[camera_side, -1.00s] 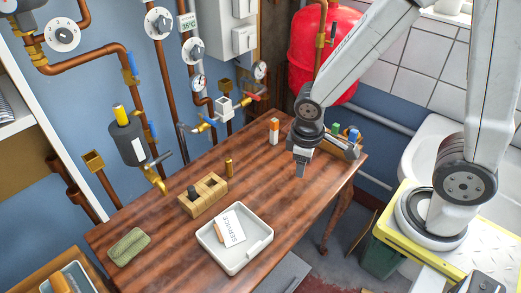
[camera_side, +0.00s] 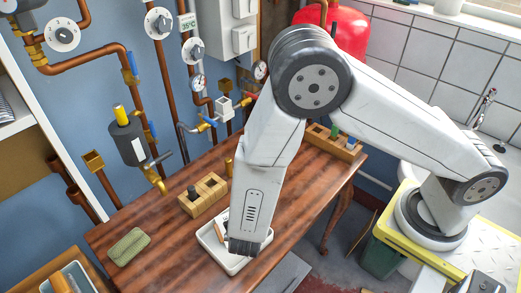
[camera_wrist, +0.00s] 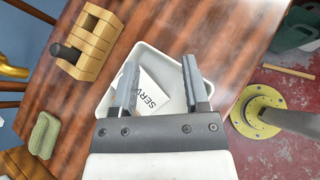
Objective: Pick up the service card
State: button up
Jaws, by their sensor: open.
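The service card is white with dark lettering and lies in a white tray on the wooden table. In the wrist view the card (camera_wrist: 152,92) shows between my gripper's fingers, its left part hidden by the left finger. The tray (camera_wrist: 150,52) is seen around it; in the side view the tray (camera_side: 207,240) is mostly covered by my arm. My gripper (camera_wrist: 158,68) is open and empty, above the tray. In the side view its fingers are hidden behind the wrist, so I cannot tell the exact height over the card.
A wooden block with holes (camera_side: 203,194) stands behind the tray, holding a dark peg. A green pad (camera_side: 128,246) lies at the table's left. A wooden rack (camera_side: 335,143) stands at the far right. Pipes and valves line the wall. The wooden table (camera_side: 160,225) is bare between pad and block.

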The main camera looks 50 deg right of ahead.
aim_at(216, 225)
jog(key=a+f+n+t+y, duration=0.1)
jog(key=a+n+t, duration=0.1)
jog(key=a, duration=0.1)
jog(key=a+f+n+t+y, duration=0.1)
jog(key=a+f+n, duration=0.1)
jog(key=a+n, duration=0.1)
jog(key=a+f+n+t+y, duration=0.2)
jog(key=a, duration=0.1)
jog(key=shift+s+a+n+t, duration=0.2)
jog(key=shift+a+n+t, duration=0.1)
jog(key=shift+n, duration=0.1)
jog(key=shift+x, duration=1.35)
jog(key=shift+d+f, duration=0.1)
jog(key=shift+d, duration=0.05)
jog(key=shift+x, duration=2.55)
grip_shut()
